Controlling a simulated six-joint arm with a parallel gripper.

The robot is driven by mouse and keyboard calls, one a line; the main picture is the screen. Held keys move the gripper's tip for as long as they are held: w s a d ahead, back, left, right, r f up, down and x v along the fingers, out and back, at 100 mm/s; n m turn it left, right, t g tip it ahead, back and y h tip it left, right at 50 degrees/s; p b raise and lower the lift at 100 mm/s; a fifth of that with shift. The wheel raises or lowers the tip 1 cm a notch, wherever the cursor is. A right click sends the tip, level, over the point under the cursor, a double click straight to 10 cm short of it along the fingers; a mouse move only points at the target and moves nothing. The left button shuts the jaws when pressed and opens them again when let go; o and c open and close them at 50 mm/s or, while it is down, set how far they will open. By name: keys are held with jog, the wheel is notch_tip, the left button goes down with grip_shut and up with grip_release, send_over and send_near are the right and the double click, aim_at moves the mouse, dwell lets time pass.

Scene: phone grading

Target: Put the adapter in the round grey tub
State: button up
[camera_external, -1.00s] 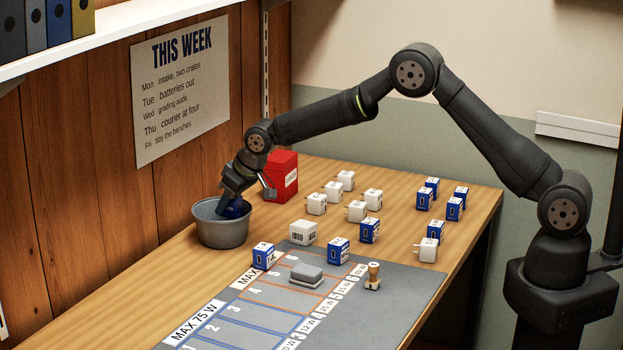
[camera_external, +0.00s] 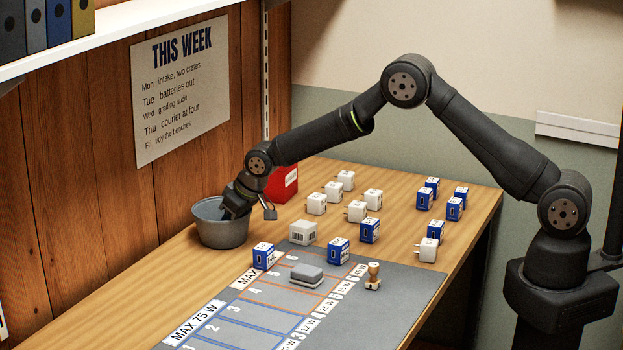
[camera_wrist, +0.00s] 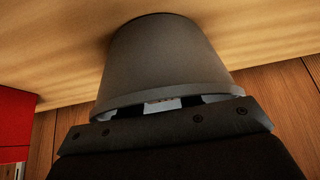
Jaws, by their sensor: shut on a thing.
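The round grey tub (camera_external: 221,229) stands on the bench at the far left, near the wooden wall. It fills the upper middle of the wrist view (camera_wrist: 165,60). My gripper (camera_external: 233,208) reaches down into the tub's mouth, its fingertips hidden by the rim. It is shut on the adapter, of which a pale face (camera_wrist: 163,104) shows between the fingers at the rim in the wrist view. The adapter is hidden in the outside view. Whether it touches the tub's floor cannot be seen.
A red box (camera_external: 285,183) stands close behind my wrist. Several white and blue adapters stand right of the tub, including a blue one (camera_external: 263,255) near the grey mat (camera_external: 395,300). A grey block (camera_external: 306,274) and a wooden stamp (camera_external: 373,276) are on the mat.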

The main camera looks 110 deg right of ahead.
jog(key=o, duration=1)
jog(key=shift+c, duration=0.2)
jog(key=shift+r, duration=0.35)
jog(key=v, duration=1.2)
jog(key=shift+r, duration=0.2)
jog(key=x, duration=1.1)
jog(key=shift+f, duration=0.2)
jog(key=shift+x, duration=0.85)
jog(key=shift+s+a, duration=0.1)
